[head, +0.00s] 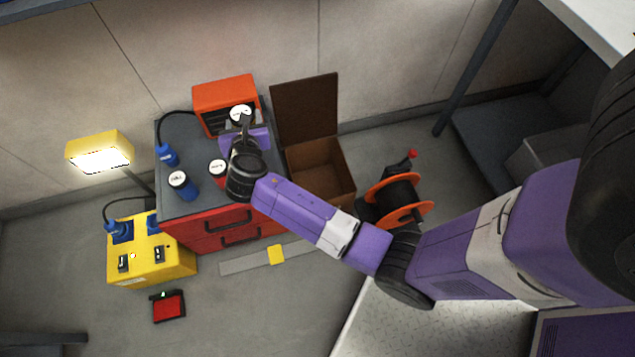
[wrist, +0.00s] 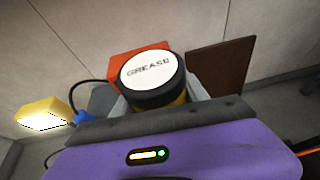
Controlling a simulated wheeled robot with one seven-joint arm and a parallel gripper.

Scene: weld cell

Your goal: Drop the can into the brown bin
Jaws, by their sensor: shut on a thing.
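A grease can (head: 241,111) with a white lid and black rim is held in my gripper (head: 244,118) above the back of the red tool cabinet. In the wrist view, the can (wrist: 152,75) shows the word GREASE on its lid and a strip of yellow body; its lower part is hidden. My gripper is shut on it. The brown bin (head: 328,190) stands on the floor to the right of the cabinet, with its lid (head: 305,108) raised against the wall side. The visible inside of the bin looks empty. The can is left of the bin.
On the grey-topped red cabinet (head: 210,233) stand a blue can (head: 182,184), a red can (head: 217,171) and an orange box (head: 225,98). An orange cable reel (head: 398,200) stands right of the bin. A yellow box (head: 155,262) and lit lamp (head: 100,152) are at left.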

